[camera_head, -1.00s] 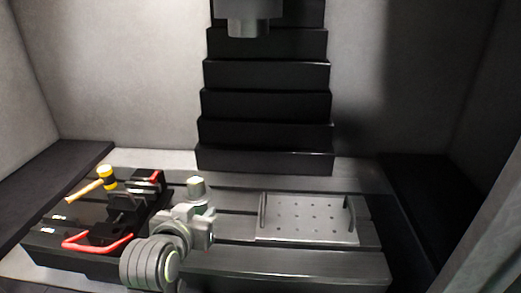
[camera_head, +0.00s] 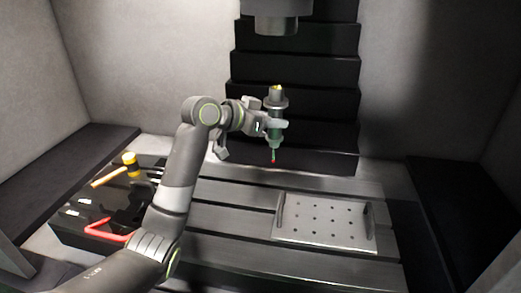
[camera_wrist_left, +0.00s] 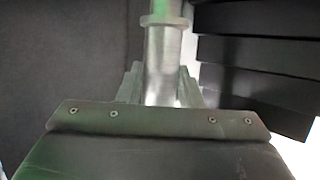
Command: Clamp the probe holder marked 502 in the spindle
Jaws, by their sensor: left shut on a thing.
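The probe holder (camera_head: 275,103) is upright, with a flange near its top and a thin stylus with a red tip pointing down. My left gripper (camera_head: 277,124) is shut on it and holds it in the air above the table. In the left wrist view the holder's metal body (camera_wrist_left: 164,60) stands between the fingers. I cannot read a number on it. The spindle (camera_head: 277,22) hangs at the top of the head view, above the holder, with a clear gap between them. My right gripper is not in view.
A perforated plate (camera_head: 325,222) with side handles lies on the slotted table (camera_head: 225,222) at right. A yellow-headed hammer (camera_head: 130,160) and a black vise with a red handle (camera_head: 107,231) are at left. Black stepped covers (camera_head: 325,70) rise behind the holder.

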